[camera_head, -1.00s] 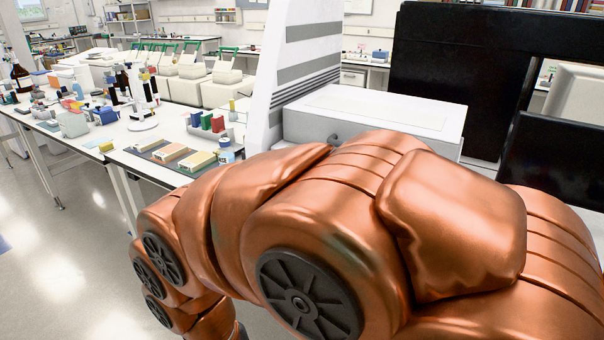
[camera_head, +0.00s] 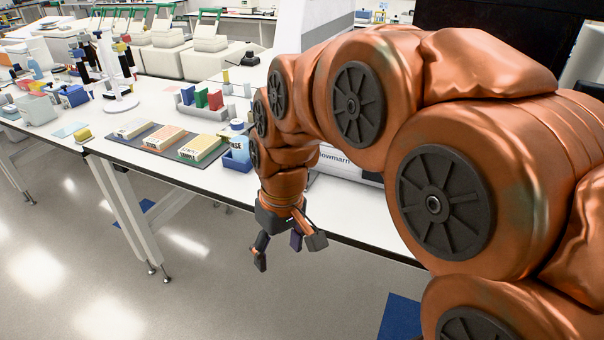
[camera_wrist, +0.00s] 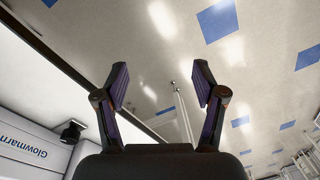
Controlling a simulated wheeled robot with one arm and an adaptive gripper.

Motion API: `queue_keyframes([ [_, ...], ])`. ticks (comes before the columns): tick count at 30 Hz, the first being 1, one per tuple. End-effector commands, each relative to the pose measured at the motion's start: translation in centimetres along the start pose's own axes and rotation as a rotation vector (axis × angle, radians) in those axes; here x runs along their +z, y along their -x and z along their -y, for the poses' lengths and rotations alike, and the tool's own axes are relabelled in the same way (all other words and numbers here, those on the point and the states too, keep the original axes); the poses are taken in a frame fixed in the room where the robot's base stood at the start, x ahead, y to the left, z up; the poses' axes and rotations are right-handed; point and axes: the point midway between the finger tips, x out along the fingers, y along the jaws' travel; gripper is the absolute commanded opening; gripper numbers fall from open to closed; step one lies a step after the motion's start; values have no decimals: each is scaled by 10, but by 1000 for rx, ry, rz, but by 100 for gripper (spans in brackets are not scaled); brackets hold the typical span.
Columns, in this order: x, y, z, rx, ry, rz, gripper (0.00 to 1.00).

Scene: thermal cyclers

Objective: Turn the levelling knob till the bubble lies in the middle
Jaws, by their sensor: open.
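My gripper (camera_head: 288,249) hangs in front of the bench edge, its fingers spread and empty, pointing down in the head view. In the wrist view, the two fingers (camera_wrist: 161,80) stand apart with only floor and bench legs between them. A white machine labelled Glowmarn (camera_wrist: 35,140) is at the left of the wrist view. A small dark knob-like part (camera_wrist: 72,131) sticks out by its lower edge, to the left of the fingers and apart from them; I cannot tell for sure that it is the levelling knob. No bubble shows. My arm hides most of the machine in the head view.
The white bench (camera_head: 372,232) runs along behind my gripper. A blue box (camera_head: 237,157), a dark mat with several labelled boxes (camera_head: 125,142) and a rack of coloured blocks (camera_head: 205,110) stand left of my arm. The floor (camera_head: 150,310) in front is clear.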

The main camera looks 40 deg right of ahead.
Motion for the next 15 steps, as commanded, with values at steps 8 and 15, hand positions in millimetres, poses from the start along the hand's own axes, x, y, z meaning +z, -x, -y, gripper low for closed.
queue_keyframes([
  [8, -105, 10, -80, -11, 27, -166, 70],
  [15, -167, 18, -167, 26, 44, -294, 70],
])
